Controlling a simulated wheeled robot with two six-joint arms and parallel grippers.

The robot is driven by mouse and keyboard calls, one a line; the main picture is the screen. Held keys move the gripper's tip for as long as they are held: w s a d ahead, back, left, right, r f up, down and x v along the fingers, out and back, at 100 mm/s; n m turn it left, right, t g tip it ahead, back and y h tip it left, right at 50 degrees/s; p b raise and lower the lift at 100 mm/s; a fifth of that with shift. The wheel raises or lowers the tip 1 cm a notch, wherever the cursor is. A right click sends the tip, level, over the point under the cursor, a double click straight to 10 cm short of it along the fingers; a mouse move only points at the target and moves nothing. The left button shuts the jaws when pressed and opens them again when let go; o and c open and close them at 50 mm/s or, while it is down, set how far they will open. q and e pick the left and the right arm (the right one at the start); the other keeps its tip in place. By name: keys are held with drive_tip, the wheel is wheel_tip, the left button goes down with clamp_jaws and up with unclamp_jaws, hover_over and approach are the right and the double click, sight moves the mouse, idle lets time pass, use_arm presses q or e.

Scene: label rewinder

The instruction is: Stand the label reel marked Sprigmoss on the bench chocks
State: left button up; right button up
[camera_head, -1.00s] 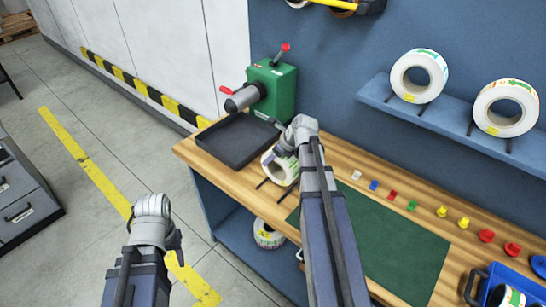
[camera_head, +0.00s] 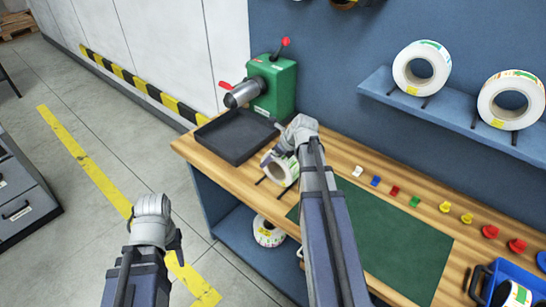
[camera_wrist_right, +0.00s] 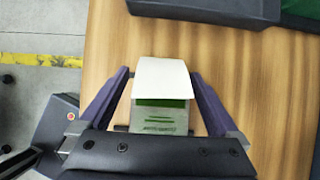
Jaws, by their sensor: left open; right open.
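A white label reel (camera_head: 284,170) with a green-marked label stands upright on the bench chocks (camera_head: 262,181), two dark bars on the wooden bench. The right wrist view shows the reel (camera_wrist_right: 162,95) from above, with a green band and print too small to read. My right gripper (camera_wrist_right: 164,82) is open, one finger on each side of the reel, with small gaps visible. In the head view its wrist partly hides the reel. My left gripper (camera_head: 174,243) is open and empty, over the floor left of the bench.
A black tray (camera_head: 236,160) and a green machine with a grey spindle (camera_head: 243,95) are left of the reel. Other reels stand on the wall shelf (camera_head: 455,112), the lower shelf (camera_head: 228,235) and in a blue bin (camera_head: 525,275). A green mat (camera_head: 390,245) and coloured pegs lie right.

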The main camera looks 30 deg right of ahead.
drive_tip(key=p+v, duration=0.6)
drive_tip(key=v, duration=0.2)
drive_tip(key=shift+p, duration=0.4)
drive_tip(key=shift+w+f, duration=0.1)
